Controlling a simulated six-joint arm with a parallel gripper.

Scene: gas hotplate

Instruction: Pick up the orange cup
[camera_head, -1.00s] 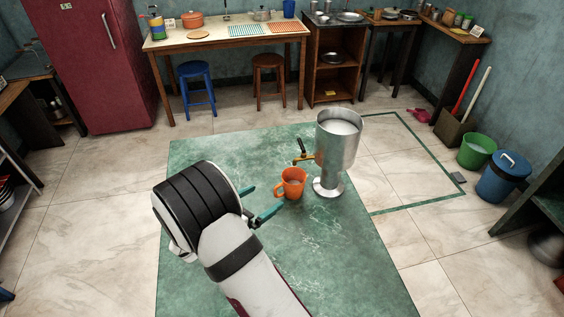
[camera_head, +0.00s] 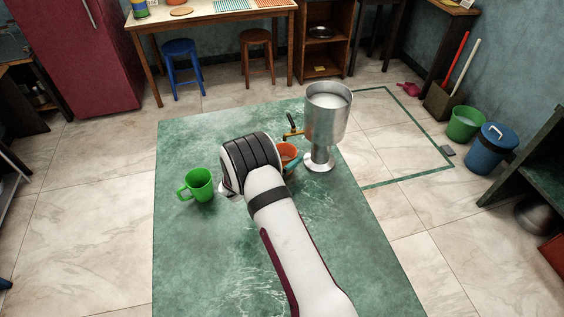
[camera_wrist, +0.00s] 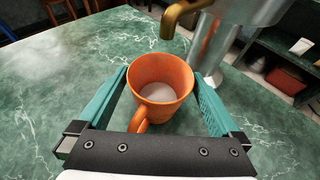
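The orange cup (camera_wrist: 160,88) stands upright on the green marbled table (camera_head: 190,140), with something whitish in its bottom. Its handle points toward my wrist. In the head view the orange cup (camera_head: 288,153) is partly hidden behind my wrist. My gripper (camera_wrist: 163,85) is open, with one teal finger on each side of the cup. The right finger is very close to the cup wall; I cannot tell whether it touches. In the head view my gripper (camera_head: 287,165) is mostly hidden by my arm.
A steel dispenser (camera_head: 327,125) with a brass tap (camera_head: 292,131) stands just behind and right of the cup; the tap juts close above the cup's far rim. A green mug (camera_head: 197,185) stands left of my wrist. The table's front left is clear.

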